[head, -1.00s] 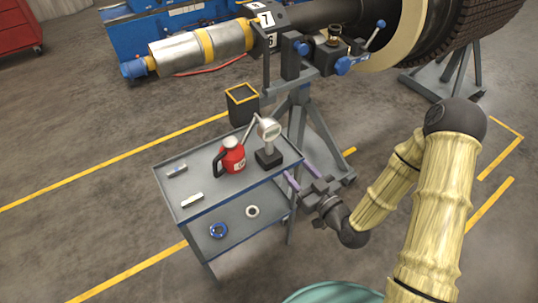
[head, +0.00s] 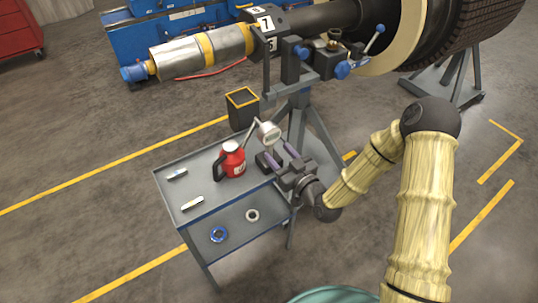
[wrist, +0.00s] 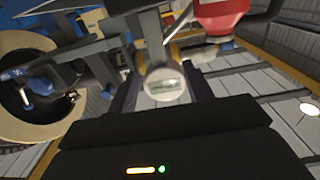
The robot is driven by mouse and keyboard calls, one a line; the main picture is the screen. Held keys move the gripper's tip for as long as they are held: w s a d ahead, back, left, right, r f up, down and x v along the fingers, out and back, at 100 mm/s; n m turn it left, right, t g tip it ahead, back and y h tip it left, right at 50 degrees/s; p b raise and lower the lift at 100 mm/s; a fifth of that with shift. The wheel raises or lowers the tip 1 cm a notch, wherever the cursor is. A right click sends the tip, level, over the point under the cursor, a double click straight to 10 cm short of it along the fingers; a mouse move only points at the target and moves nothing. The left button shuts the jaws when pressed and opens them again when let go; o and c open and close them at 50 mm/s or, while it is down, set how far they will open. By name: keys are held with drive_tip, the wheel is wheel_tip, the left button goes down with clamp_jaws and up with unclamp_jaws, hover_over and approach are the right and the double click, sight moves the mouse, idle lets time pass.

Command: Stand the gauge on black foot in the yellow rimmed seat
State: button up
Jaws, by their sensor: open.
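The gauge (head: 269,134) has a round pale dial on a stem and stands upright on its black foot (head: 266,162), on the cart's top shelf. My gripper (head: 281,157) is open at the shelf's right edge, with its fingers reaching toward the gauge's stem and foot. In the wrist view the gauge dial (wrist: 165,86) shows between the two open fingers (wrist: 163,97); the foot is hidden there. The yellow rimmed seat (head: 242,112) is a dark, open square box with a yellow rim, behind the cart.
A red oil can (head: 233,160) with a spout stands just left of the gauge. Two small items (head: 193,202) lie on the left of the cart top (head: 228,194). A blue ring (head: 219,235) and a pale ring (head: 252,215) lie below. The rotor stand (head: 299,125) rises behind.

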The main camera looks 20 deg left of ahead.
sight(271, 145)
drive_tip(key=shift+x, duration=1.45)
drive_tip(key=shift+a, duration=0.1)
drive_tip(key=p+x, duration=0.1)
drive_tip(key=x, duration=0.4)
drive_tip(key=shift+w, duration=0.1)
drive_tip(key=shift+c, duration=0.4)
clamp_jaws()
drive_tip(key=shift+r, duration=0.15)
